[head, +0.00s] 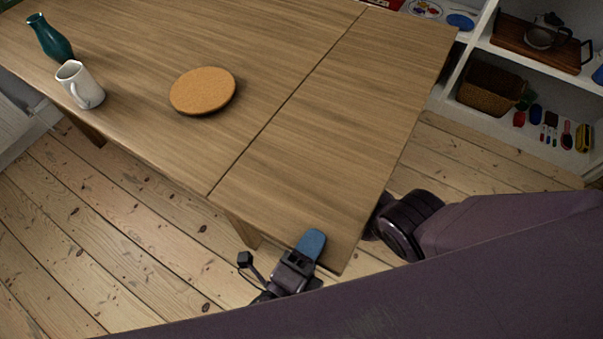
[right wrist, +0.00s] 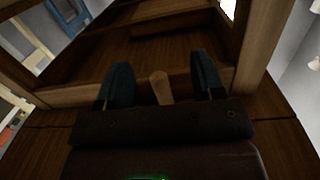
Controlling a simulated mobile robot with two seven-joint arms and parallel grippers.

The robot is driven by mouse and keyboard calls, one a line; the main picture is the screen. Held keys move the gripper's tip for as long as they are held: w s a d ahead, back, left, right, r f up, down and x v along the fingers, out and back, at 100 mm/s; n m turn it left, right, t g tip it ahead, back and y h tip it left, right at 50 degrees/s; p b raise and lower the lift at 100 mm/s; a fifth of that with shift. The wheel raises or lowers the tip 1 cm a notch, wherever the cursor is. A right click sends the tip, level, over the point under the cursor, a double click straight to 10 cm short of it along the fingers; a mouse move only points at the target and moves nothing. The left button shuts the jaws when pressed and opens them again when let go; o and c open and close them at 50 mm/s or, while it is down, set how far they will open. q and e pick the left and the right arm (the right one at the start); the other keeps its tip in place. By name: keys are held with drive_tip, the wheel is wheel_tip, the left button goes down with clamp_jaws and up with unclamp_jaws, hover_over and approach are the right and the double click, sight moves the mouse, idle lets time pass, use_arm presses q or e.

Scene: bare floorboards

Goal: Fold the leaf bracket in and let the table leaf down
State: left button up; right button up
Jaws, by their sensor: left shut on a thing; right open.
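The table leaf (head: 325,125) lies level with the tabletop (head: 150,130), with a thin seam between them. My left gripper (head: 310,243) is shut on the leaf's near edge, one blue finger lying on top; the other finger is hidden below. My right arm reaches under the leaf from the right, and its gripper is hidden in the head view. In the right wrist view, my right gripper (right wrist: 161,75) is open beneath the table. A pale wooden peg (right wrist: 160,88) stands between its fingers, apparently on the leaf bracket. I cannot tell clearly how the bracket is turned.
A cork mat (head: 203,91), a white mug (head: 80,85) and a green vase (head: 50,38) are on the fixed tabletop. The leaf's top is clear. A white shelf with a basket (head: 490,92) stands at the back right. Bare floorboards surround the table.

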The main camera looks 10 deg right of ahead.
drive_tip(key=o, duration=0.7)
drive_tip(key=shift+n+t+y, duration=0.3)
drive_tip(key=shift+n+y, duration=0.3)
drive_tip(key=shift+y, duration=0.1)
drive_tip(key=w+a+r, duration=0.1)
drive_tip(key=w+r, duration=0.1)
drive_tip(key=w+a+r, duration=0.2)
drive_tip(key=r, duration=0.1)
drive_tip(key=w+a+r, duration=0.1)
drive_tip(key=w+r, duration=0.1)
drive_tip(key=shift+a+r, duration=0.15)
drive_tip(key=shift+a, duration=0.25)
drive_tip(key=shift+c, duration=0.2)
drive_tip(key=shift+s+d+f, duration=0.65)
drive_tip(key=shift+s+f, duration=0.2)
drive_tip(key=shift+s, duration=0.05)
drive_tip(key=shift+s+d+f, duration=0.6)
drive_tip(key=shift+s+f, duration=0.25)
drive_tip(key=shift+s, duration=0.05)
drive_tip(key=shift+s+d+f, duration=0.35)
drive_tip(key=shift+s+d, duration=0.05)
drive_tip(key=shift+d, duration=0.05)
drive_tip(key=shift+c, duration=0.3)
